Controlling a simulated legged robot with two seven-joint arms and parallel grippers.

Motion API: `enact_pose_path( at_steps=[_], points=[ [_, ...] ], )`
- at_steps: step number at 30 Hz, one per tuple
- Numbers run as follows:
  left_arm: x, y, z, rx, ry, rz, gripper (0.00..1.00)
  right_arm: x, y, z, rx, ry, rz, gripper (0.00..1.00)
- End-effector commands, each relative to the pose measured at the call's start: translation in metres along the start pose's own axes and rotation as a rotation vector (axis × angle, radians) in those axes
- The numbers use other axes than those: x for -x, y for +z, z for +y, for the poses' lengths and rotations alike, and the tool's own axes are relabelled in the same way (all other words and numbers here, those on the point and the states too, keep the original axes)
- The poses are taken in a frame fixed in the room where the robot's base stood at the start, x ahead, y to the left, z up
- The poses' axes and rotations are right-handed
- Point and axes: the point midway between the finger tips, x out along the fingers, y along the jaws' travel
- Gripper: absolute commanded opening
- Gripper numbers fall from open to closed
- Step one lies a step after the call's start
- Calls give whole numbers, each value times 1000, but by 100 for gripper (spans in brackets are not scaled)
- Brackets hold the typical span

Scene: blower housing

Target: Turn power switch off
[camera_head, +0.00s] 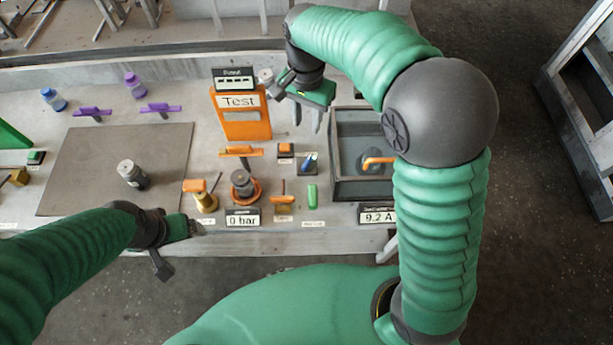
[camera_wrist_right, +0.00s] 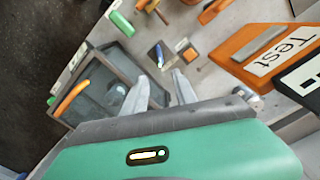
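A small dark panel switch with a blue and white lever (camera_head: 309,160) sits on the bench, left of the grey basin. An orange square button (camera_head: 286,150) is just left of it. Their labels are too small to read, so I cannot tell which is the power switch. Both also show in the right wrist view, the lever (camera_wrist_right: 160,56) and the button (camera_wrist_right: 186,48), beyond my fingertips. My right gripper (camera_head: 306,120) is open and empty, above the bench behind these controls. My left gripper (camera_head: 180,243) is low at the bench's front edge, apparently open and empty.
An orange "Test" panel (camera_head: 246,124) stands left of my right gripper. The grey basin (camera_head: 343,186) with an orange handle (camera_head: 377,161) is to the right. A "0 bar" display (camera_head: 243,218) and several valves and levers stand along the front. A grey mat (camera_head: 90,160) lies left.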

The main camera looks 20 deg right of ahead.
Motion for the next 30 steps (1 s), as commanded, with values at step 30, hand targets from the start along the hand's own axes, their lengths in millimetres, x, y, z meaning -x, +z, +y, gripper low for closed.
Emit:
enact_pose_path(
  at_steps=[30],
  points=[
    [-18, 4, 0, 0, 0, 2, 85, -174, 0, 0, 1, -3, 2, 34]
  ],
)
